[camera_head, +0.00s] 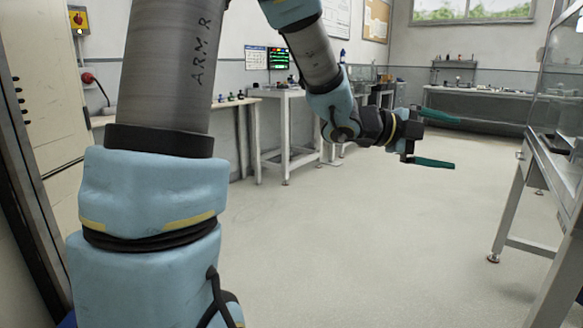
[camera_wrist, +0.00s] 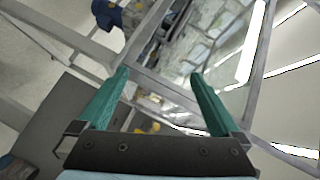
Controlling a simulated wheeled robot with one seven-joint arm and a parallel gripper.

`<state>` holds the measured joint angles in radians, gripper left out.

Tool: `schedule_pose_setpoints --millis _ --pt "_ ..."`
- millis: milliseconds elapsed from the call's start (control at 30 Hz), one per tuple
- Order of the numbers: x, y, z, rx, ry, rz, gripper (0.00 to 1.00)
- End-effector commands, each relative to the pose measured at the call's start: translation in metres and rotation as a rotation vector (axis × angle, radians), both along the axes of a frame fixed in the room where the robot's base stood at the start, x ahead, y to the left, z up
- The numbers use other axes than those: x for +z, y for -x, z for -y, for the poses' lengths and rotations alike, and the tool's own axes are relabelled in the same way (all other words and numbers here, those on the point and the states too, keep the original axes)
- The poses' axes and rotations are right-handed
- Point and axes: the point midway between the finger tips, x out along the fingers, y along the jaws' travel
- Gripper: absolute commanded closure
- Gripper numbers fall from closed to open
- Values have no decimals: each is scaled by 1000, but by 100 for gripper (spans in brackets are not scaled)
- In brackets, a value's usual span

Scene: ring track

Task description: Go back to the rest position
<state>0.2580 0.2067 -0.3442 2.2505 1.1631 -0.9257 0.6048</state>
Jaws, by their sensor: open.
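My gripper (camera_head: 446,140) is held out in mid-air over the open floor in the head view, at the end of my blue and grey arm. Its two green fingers are spread apart with nothing between them. In the wrist view the gripper (camera_wrist: 159,76) also shows open and empty, with a grey metal frame and clear panels beyond the fingertips. No object is in its grasp.
A metal-framed bench with clear panels (camera_head: 557,165) stands at the right. A white table (camera_head: 284,94) and a bench along the left wall stand behind my arm. Another bench (camera_head: 480,91) is at the back. The middle floor (camera_head: 370,230) is clear.

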Motion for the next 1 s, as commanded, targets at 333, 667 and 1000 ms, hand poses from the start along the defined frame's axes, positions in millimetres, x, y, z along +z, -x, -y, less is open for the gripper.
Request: schedule_pose_setpoints --millis 333,667,1000 --pt "-100 -111 -198 995 -189 -599 0" --pt "-174 -36 -355 1727 -190 -1257 0" --pt "-159 40 -389 2031 -152 -1662 0"
